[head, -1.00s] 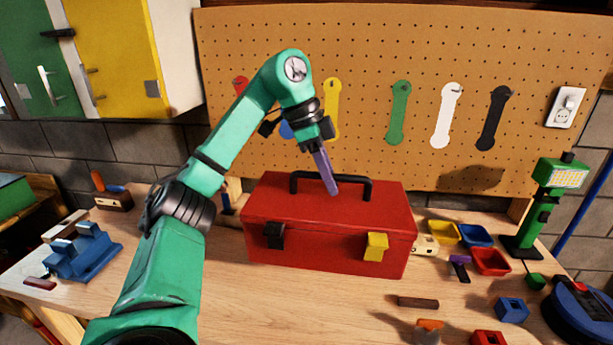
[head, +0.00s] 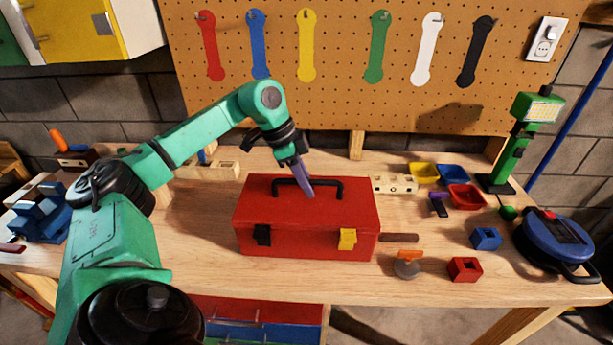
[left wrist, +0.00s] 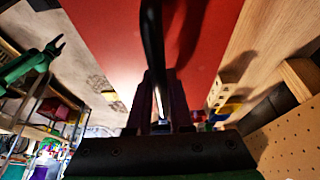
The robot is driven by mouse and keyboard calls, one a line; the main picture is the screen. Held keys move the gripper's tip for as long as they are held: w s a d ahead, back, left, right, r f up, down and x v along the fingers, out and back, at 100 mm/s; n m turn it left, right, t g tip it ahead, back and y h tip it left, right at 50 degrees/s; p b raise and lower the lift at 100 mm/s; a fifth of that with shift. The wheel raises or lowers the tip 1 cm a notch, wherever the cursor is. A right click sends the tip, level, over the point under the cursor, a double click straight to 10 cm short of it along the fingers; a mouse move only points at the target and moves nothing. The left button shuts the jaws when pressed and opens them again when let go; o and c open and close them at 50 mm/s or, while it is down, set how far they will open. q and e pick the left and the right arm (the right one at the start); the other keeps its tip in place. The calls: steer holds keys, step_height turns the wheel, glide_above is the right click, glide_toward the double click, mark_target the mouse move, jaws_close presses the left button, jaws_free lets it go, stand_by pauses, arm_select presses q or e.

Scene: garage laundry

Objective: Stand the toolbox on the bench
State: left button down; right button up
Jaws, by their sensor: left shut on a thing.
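The red toolbox (head: 300,222) is upright on the wooden bench (head: 200,225), its base appearing to meet the bench top near the front edge. Its front has a black latch and a yellow latch. My left gripper (head: 308,189) is shut on the toolbox's black handle (head: 336,187) from above. In the left wrist view the handle (left wrist: 153,45) runs between the two fingers (left wrist: 160,110), above the red lid (left wrist: 105,30). My right gripper is in neither view.
Right of the toolbox are a dark brown block (head: 399,237), an orange-handled tool (head: 407,265), a red block (head: 465,269) and a blue block (head: 486,238). Coloured bins (head: 466,197), a green lamp (head: 515,150) and a blue reel (head: 556,240) stand farther right.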

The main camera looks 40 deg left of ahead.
arm_select(q)
steer(key=c, duration=0.8)
jaws_free()
steer(key=shift+f, duration=0.1)
steer(key=shift+a+r, duration=0.1)
steer(key=shift+r, duration=0.35)
steer(key=p+v, duration=0.1)
steer(key=v, duration=1)
steer(key=shift+s+r, duration=0.15)
